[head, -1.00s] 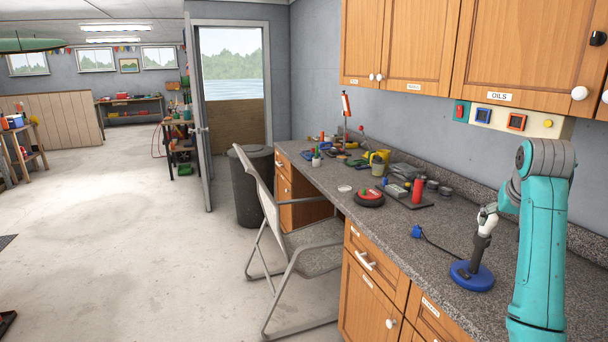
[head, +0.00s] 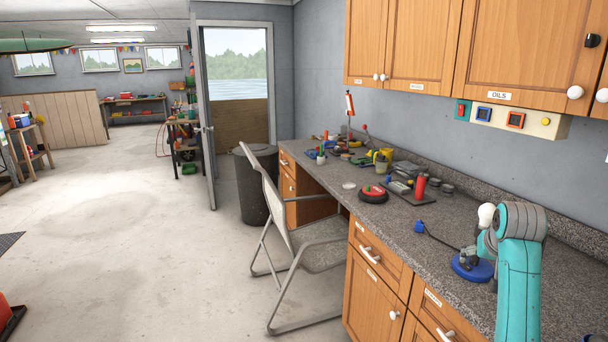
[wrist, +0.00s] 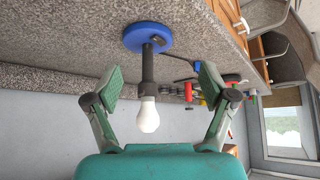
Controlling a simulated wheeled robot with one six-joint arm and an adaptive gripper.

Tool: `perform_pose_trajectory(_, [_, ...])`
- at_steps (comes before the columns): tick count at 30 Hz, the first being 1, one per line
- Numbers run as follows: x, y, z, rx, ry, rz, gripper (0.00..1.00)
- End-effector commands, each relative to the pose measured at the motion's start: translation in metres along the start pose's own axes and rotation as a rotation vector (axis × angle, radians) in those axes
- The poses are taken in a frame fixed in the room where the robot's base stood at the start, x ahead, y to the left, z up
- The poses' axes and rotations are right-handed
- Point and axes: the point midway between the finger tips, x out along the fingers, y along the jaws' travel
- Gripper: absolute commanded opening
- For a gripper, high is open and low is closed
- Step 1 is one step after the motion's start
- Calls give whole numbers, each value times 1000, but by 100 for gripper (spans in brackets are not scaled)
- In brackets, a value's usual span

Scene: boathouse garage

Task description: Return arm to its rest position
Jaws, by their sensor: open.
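A lamp stands upright on the counter, with a round blue base (head: 473,268) and a white bulb (head: 486,215) on top. My teal arm hides most of its dark stem in the head view. In the wrist view, which is upside down, the blue base (wrist: 148,39), dark stem (wrist: 148,65) and white bulb (wrist: 148,115) all show. My gripper (wrist: 160,80) is open, with one finger on each side of the lamp in the picture and a gap to both. In the head view my gripper (head: 468,256) is small and partly hidden near the lamp.
The granite counter (head: 420,260) runs along the wall under wooden cabinets (head: 420,45). A blue plug (head: 419,226) on a cord, a red-topped disc (head: 373,193) and a red cylinder (head: 420,187) lie farther along. A folding chair (head: 310,245) stands before the counter; open floor lies left.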

Motion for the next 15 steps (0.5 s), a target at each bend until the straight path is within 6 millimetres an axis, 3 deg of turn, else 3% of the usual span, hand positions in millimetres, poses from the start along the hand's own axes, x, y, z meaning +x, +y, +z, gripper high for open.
perform_pose_trajectory(6, [54,-20,69,-29,44,-21,83])
perform_pose_trajectory(15, [104,-45,175,-69,124,-56,83])
